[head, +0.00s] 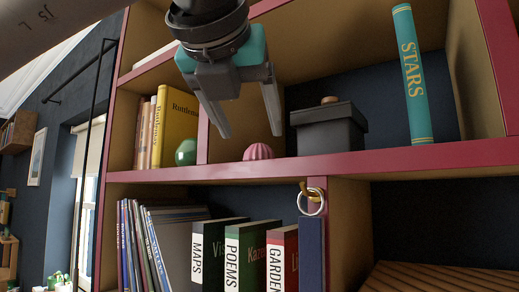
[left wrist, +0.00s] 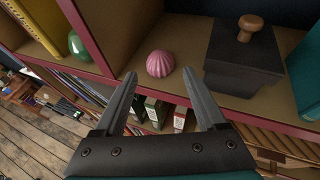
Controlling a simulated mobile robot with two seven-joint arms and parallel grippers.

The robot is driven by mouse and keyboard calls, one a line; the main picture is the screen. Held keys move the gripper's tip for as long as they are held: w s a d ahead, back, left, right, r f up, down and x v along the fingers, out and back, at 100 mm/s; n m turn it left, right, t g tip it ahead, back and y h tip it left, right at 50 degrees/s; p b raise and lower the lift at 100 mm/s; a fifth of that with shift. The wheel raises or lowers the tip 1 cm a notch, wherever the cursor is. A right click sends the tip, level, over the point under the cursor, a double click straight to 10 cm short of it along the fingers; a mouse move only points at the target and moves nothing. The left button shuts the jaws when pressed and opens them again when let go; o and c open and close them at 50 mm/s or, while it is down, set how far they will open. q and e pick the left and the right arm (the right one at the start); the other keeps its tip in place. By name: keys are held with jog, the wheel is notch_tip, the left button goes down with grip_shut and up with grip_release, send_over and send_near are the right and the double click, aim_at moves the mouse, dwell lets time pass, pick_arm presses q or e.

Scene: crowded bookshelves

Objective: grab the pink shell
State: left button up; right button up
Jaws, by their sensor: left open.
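The pink shell (head: 258,151) is small, ribbed and domed. It sits near the front edge of the upper shelf, right of a red upright divider and left of a dark lidded box. In the left wrist view the shell (left wrist: 160,64) shows whole, just beyond and between my fingertips. My left gripper (head: 250,136) is open and empty, its fingers pointing down in front of the shelf. In the left wrist view its two fingers (left wrist: 168,72) are spread apart, with no contact on the shell visible. My right gripper is in neither view.
The dark box (head: 328,130) with a wooden knob stands close right of the shell. A green ornament (head: 186,152) and yellow book (head: 175,125) are left of the divider. A teal STARS book (head: 412,75) leans farther right. Books fill the shelf below; rings (head: 312,202) hang at its divider.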

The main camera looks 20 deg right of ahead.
aim_at(257, 148)
pick_arm(q)
jog(key=shift+w+d+f, duration=0.25)
jog(key=shift+w+d, duration=0.1)
jog(key=shift+w, duration=0.15)
jog(key=p+x, duration=0.2)
jog(key=x, duration=0.2)
jog(key=shift+w+f, duration=0.15)
jog(key=shift+w, duration=0.05)
jog(key=shift+w+d+f, duration=0.15)
jog(key=shift+w+d, duration=0.05)
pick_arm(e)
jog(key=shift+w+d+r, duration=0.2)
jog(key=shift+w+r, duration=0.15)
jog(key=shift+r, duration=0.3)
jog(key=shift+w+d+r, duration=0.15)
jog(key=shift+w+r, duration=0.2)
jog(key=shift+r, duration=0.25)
pick_arm(q)
jog(key=shift+c, duration=0.2)
jog(key=c, duration=1.1)
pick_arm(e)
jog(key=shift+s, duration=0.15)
